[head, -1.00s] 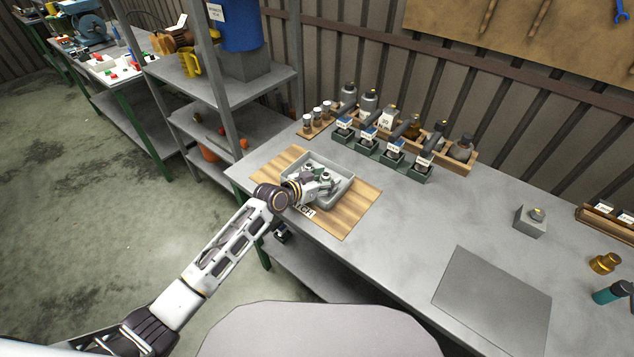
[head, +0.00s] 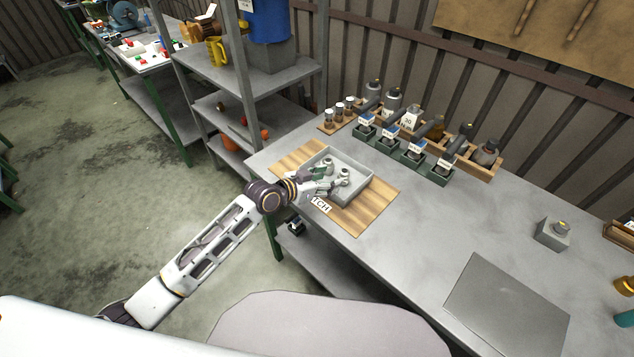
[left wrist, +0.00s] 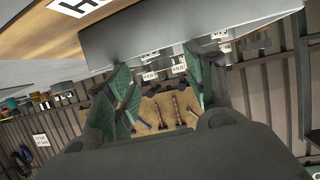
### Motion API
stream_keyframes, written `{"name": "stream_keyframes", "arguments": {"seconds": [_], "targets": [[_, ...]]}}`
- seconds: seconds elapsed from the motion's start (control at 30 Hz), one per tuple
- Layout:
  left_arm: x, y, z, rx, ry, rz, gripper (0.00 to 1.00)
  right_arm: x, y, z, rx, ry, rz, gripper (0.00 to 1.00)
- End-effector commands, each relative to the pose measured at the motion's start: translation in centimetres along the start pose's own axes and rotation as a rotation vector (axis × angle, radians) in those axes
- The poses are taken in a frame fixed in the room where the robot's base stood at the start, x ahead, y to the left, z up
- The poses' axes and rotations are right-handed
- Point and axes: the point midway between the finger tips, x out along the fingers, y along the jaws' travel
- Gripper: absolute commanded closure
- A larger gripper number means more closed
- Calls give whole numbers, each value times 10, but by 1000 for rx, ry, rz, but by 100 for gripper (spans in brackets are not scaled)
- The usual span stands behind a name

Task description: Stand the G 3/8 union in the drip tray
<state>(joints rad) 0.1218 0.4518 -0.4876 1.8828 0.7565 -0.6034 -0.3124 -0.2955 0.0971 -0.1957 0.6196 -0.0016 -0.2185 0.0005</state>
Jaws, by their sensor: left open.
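The grey drip tray (head: 360,189) lies on a wooden board near the left end of the bench. Small pale metal fittings (head: 344,175) show inside it in the head view; I cannot tell which is the G 3/8 union. My left gripper (head: 318,180) is at the tray's near left side, its fingers open. In the left wrist view the two green fingers (left wrist: 160,95) stand wide apart with no part visible between them, and the grey tray wall (left wrist: 190,32) is just above them. My right gripper is out of view.
The wooden board (head: 370,212) carries a white label (head: 321,205) in front of the tray. Behind are green bins (head: 405,155) and a wooden rack of bottles (head: 480,165). A grey block (head: 552,234) and flat plate (head: 508,305) lie to the right. The bench middle is clear.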

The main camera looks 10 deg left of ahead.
Motion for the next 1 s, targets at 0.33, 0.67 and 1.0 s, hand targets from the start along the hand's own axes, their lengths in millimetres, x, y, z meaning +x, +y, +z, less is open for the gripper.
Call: {"name": "stream_keyframes", "arguments": {"seconds": [0.33, 0.67, 1.0], "targets": [[-32, 0, 0, -1, 0, 1, 46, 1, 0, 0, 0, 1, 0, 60], [-40, 1, 0, -1, 0, 1, 46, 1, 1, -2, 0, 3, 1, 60], [-39, 0, 0, -1, 0, 1, 46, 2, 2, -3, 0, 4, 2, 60]]}}
